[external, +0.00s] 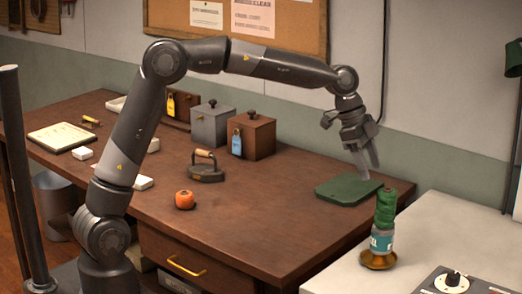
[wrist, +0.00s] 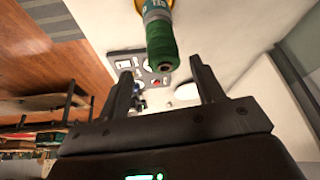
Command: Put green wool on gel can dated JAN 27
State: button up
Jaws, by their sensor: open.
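The green wool (external: 385,208) is a spool standing upright on top of a small pale blue labelled can (external: 381,243). The can stands on a brass dish on the light counter at the right. The date on its label is too small to read. My gripper (external: 367,163) is open and empty, above the green mat and up and left of the wool, apart from it. In the wrist view the wool (wrist: 162,45) and part of the can (wrist: 157,10) show beyond my two spread fingers (wrist: 163,85).
The green mat (external: 348,191) lies at the wooden desk's right end. An iron (external: 206,172), an orange round object (external: 185,199) and two lidded boxes (external: 250,135) stand further left. A control panel with a knob (external: 458,281) is on the counter right of the can.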

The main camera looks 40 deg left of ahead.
jog(key=s+a+r+n+t+y, duration=0.1)
jog(key=s+a+n, duration=0.4)
jog(key=a, duration=0.6)
jog(key=s+a+r+n+t+y, duration=0.2)
jog(key=s+a, duration=0.4)
jog(key=a, duration=0.4)
jog(key=s+a+r+n+t+y, duration=0.1)
jog(key=s+a+n, duration=0.4)
jog(key=a, duration=0.6)
jog(key=s+a+f+n, duration=0.3)
jog(key=s+a, duration=0.4)
jog(key=s, duration=0.3)
jog(key=shift+a+f+n+t, duration=0.3)
jog(key=shift+a+f, duration=0.1)
jog(key=shift+f, duration=0.35)
